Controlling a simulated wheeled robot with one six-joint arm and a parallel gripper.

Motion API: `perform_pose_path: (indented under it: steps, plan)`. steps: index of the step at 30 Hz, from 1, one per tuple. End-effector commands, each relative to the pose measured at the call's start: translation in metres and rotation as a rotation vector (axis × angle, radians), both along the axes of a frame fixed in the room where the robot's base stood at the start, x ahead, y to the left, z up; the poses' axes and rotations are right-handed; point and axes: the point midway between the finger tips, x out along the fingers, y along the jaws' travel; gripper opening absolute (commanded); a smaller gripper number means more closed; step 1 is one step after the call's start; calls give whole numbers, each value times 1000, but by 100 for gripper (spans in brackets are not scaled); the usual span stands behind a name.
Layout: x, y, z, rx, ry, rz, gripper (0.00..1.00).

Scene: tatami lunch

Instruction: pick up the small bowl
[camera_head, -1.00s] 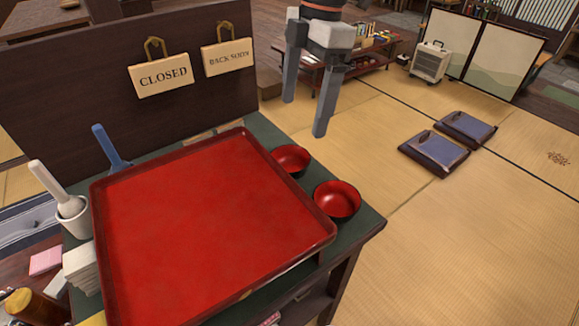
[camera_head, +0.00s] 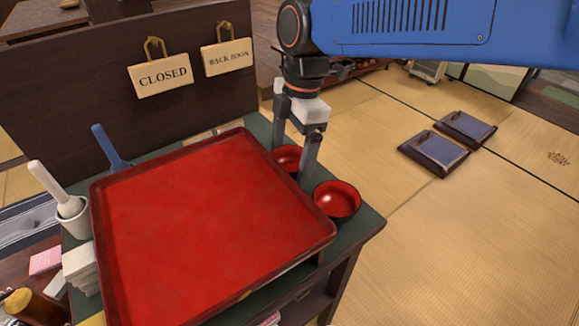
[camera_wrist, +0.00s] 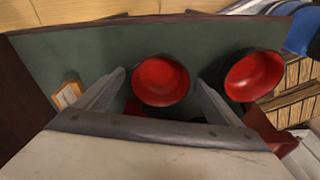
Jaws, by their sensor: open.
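Two bowls, red inside and dark outside, stand on the dark green counter top beside the large red tray (camera_head: 205,225). The farther, slightly smaller-looking bowl (camera_head: 287,155) is partly hidden by my gripper (camera_head: 294,160) in the head view. The nearer bowl (camera_head: 337,200) is at the counter's right corner. In the wrist view the smaller bowl (camera_wrist: 160,80) shows between my open fingers, one on each side. The other bowl (camera_wrist: 254,75) is outside the right finger. Whether the fingers touch the smaller bowl or are at its rim height, I cannot tell.
A dark partition with a closed sign (camera_head: 162,76) and a back soon sign (camera_head: 227,55) stands behind the tray. A white cup (camera_head: 72,218) with a pestle-like tool is at left.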

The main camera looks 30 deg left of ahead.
Motion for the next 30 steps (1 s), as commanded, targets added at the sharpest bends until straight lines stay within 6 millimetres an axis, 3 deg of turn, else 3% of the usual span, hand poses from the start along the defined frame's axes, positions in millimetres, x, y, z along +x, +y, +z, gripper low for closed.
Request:
perform_pose_path:
  steps: [11, 16, 17, 30]
  plan:
    - [-1, 1, -8, 1, -1, 0, 86]
    - [-1, 1, -8, 1, -1, 0, 45]
    - [-1, 1, -8, 1, -1, 0, 43]
    - [-1, 1, 1, 2, -1, 0, 43]
